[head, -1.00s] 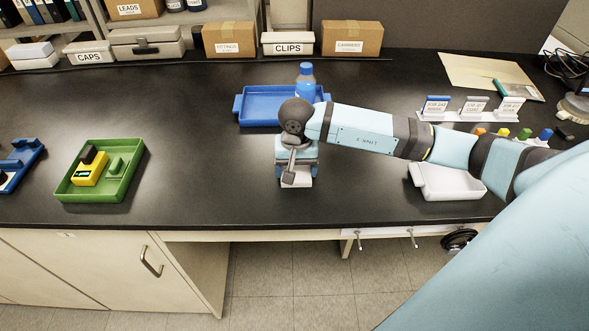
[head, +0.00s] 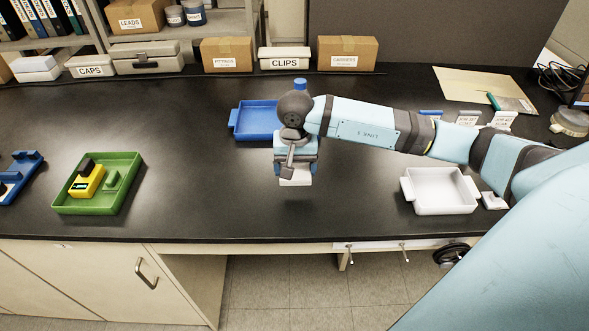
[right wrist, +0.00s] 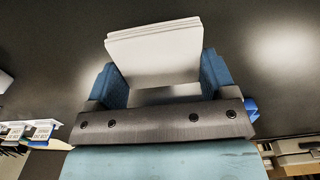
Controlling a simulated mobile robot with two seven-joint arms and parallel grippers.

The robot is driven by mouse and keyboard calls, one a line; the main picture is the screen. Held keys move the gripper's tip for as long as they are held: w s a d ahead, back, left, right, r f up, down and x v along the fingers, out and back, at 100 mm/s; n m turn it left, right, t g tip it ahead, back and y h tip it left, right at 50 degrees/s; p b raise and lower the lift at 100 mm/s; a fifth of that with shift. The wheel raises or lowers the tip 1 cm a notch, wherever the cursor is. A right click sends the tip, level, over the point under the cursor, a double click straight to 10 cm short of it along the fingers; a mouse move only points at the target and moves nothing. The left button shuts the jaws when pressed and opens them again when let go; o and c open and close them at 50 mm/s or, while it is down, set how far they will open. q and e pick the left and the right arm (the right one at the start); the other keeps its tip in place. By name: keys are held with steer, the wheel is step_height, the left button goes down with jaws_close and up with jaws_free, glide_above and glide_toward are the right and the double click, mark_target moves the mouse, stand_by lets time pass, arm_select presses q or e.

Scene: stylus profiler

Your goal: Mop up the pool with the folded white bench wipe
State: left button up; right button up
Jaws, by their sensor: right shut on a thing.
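The folded white bench wipe (head: 295,176) is held under my right gripper (head: 296,165), near the middle of the bench in the head view. In the right wrist view the wipe (right wrist: 155,50) shows as a stack of flat white layers between the two blue fingers of the gripper (right wrist: 158,78), which is shut on it. The wipe appears to be above the black bench top, with dark surface around it. I cannot make out the pool in either view; the arm or gripper may hide it. My left gripper is not in view.
A blue tray (head: 258,132) and a bottle's blue cap (head: 300,83) are behind my right wrist. A white tray (head: 443,205) stands to the right, a green tray (head: 70,204) to the left. The bench (head: 200,190) between green tray and gripper is clear.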

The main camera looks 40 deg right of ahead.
steer(key=shift+r+p, duration=0.45)
steer(key=shift+r, duration=1.05)
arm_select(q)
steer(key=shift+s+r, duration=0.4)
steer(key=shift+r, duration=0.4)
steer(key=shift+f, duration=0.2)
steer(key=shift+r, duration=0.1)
